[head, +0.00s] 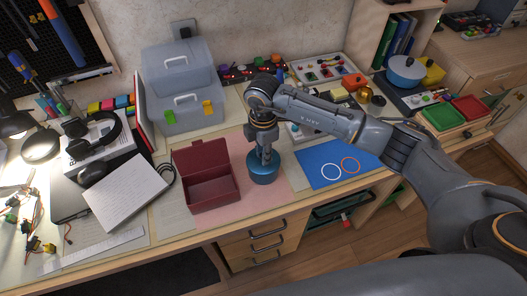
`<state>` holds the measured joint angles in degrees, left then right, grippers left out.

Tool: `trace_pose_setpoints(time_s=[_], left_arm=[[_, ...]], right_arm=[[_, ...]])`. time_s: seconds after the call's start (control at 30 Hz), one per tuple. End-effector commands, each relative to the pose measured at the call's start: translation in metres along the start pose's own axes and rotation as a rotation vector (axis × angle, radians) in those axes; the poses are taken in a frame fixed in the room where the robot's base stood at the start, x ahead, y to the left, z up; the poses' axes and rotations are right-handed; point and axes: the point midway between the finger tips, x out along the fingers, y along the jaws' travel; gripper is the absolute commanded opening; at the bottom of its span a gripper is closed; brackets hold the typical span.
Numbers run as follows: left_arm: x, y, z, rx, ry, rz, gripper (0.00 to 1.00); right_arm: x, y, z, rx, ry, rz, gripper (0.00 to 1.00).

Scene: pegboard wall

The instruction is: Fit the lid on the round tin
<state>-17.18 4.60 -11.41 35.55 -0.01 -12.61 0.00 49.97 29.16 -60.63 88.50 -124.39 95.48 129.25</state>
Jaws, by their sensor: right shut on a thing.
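A round blue tin (263,175) stands on the pink mat (228,212), just right of the dark red box. My right gripper (265,158) points straight down over the tin. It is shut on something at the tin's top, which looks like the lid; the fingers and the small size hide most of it. I cannot tell whether the lid sits flush on the tin or a little above it. My left gripper is not in view.
An open dark red box (212,192) stands close left of the tin. A blue mat (335,165) with two rings lies to the right. Grey cases (180,105) stand behind. The desk's front edge is close to the tin.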

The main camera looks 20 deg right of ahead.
Motion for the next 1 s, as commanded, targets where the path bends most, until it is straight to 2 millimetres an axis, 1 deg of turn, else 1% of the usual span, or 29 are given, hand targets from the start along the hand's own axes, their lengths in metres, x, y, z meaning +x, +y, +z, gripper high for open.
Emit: trace_pose_setpoints(time_s=[0.07,0.1,0.17,0.2,0.23,0.5,0.63,0.77,1.0], left_arm=[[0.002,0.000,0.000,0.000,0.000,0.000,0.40],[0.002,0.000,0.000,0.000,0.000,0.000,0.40],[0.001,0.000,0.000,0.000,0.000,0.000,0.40],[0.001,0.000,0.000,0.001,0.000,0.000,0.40],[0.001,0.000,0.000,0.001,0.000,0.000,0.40],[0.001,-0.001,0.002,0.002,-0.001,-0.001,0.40],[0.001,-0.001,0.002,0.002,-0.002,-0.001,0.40],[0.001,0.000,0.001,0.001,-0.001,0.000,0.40],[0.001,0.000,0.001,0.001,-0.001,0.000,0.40]], right_arm=[[0.003,0.000,0.000,0.000,0.000,0.000,0.00],[0.003,0.000,0.000,0.000,0.000,0.000,0.24],[0.002,0.000,0.000,0.000,0.000,0.000,0.37],[0.002,0.000,0.000,0.000,0.000,0.000,0.45],[0.002,0.000,0.000,0.000,0.000,0.000,0.47],[0.002,0.000,0.000,0.000,0.000,0.000,0.47],[-0.007,0.001,0.000,0.000,0.000,0.002,0.47],[-0.028,0.001,0.000,0.000,0.001,0.005,0.47],[-0.080,0.001,0.000,0.000,0.000,0.005,0.47]])
